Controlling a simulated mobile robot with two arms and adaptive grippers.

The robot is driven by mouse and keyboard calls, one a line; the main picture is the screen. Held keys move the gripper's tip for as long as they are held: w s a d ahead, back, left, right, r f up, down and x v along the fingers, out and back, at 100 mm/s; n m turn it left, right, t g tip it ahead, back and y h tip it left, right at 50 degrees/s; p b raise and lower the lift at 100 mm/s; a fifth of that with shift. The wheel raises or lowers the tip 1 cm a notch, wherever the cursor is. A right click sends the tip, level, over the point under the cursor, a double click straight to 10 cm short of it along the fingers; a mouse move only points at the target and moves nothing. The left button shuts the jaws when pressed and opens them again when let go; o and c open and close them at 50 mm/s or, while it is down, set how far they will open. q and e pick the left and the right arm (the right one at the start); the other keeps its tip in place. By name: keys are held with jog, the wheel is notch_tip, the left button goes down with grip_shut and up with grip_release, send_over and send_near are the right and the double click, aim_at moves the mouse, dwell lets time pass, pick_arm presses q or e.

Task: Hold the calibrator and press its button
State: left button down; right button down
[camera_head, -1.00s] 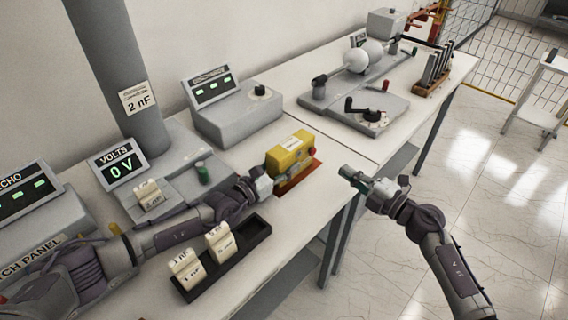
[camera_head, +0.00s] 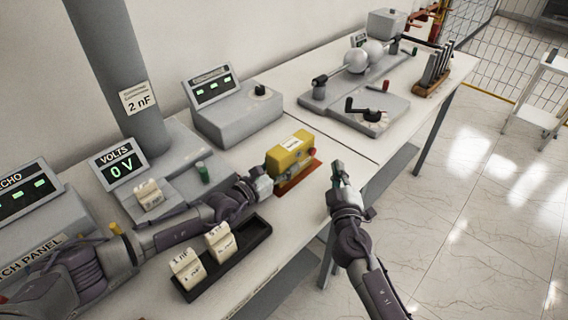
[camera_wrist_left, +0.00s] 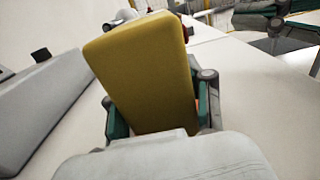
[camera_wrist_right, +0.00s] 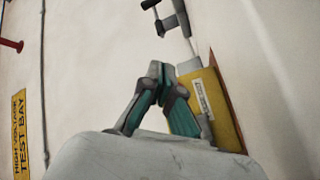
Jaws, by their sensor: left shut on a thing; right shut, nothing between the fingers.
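The calibrator is a yellow box (camera_head: 287,150) with a white label, at the table's front edge over a reddish-brown base (camera_head: 299,176). A small red part (camera_head: 312,152) shows at its right end and is probably the button. My left gripper (camera_head: 268,183) is shut on the calibrator; in the left wrist view the fingers flank the yellow box (camera_wrist_left: 145,75). My right gripper (camera_head: 338,168) is shut and empty, just right of the calibrator and apart from it. In the right wrist view its closed tips (camera_wrist_right: 160,72) appear beside the yellow box (camera_wrist_right: 226,125); the button is not clear there.
A black tray (camera_head: 262,230) with white capacitor blocks lies under my left forearm. A volts display (camera_head: 119,166) reads 0 V. A grey discharge box (camera_head: 238,118) and a sphere-gap unit (camera_head: 345,98) stand behind. Open floor (camera_head: 470,230) lies to the right.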

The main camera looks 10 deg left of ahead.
jog(key=w+a, duration=0.1)
jog(key=a, duration=0.1)
jog(key=w+a, duration=0.2)
jog(key=shift+w+a, duration=0.2)
jog(key=shift+a, duration=0.25)
dwell(1.1)
jog(key=shift+w+a, duration=0.3)
pick_arm(q)
jog(key=shift+d, duration=0.1)
pick_arm(e)
jog(key=shift+s+d, duration=0.1)
jog(key=shift+s, duration=0.05)
jog(key=shift+s+d+r, duration=0.1)
jog(key=shift+s+d, duration=0.7)
jog(key=shift+d, duration=0.25)
jog(key=shift+s+d, duration=0.6)
jog(key=shift+d, duration=0.2)
jog(key=shift+s+d, duration=0.6)
jog(key=shift+d, duration=0.25)
